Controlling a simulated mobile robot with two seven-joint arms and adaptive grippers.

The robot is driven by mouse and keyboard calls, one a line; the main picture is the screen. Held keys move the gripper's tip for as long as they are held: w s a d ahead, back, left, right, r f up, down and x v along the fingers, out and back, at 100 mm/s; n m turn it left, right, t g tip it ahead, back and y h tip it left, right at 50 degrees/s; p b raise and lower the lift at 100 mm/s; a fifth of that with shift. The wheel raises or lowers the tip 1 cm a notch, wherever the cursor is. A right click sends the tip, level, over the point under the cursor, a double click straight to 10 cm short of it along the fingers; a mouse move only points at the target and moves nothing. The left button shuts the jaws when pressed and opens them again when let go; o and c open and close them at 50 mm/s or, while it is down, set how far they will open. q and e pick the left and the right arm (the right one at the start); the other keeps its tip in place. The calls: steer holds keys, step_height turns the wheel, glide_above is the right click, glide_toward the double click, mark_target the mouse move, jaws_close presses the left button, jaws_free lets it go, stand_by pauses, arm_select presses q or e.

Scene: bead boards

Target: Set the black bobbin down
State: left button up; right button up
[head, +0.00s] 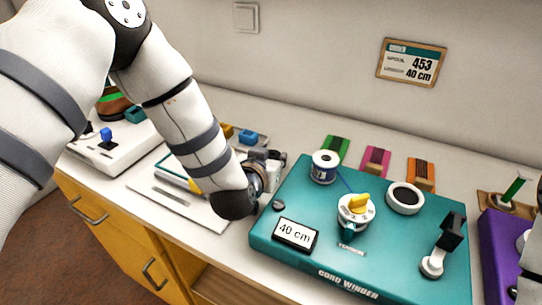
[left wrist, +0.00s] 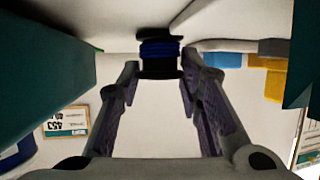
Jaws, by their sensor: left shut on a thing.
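The black bobbin (left wrist: 160,48), with blue cord wound on it, sits between the fingertips of my left gripper (left wrist: 160,74) in the left wrist view. The gripper is shut on it. In the head view the left gripper (head: 264,168) is just left of the teal cord winder (head: 285,258), partly behind my forearm, and I cannot make out the bobbin there. Whether the bobbin touches a surface below is not clear. My right gripper is not in view.
The winder carries a spool (head: 323,167), a yellow knob (head: 359,202), a dark-centred ring (head: 404,198) and a crank (head: 443,246). Green, pink (head: 376,161) and orange cards lie behind it. A white machine (head: 110,145) stands far left. A wall sign (head: 411,62) reads 453, 40 cm.

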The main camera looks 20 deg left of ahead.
arm_select(q)
steer(key=shift+f, duration=0.2)
steer(key=o, duration=0.9)
steer(key=shift+r, duration=0.1)
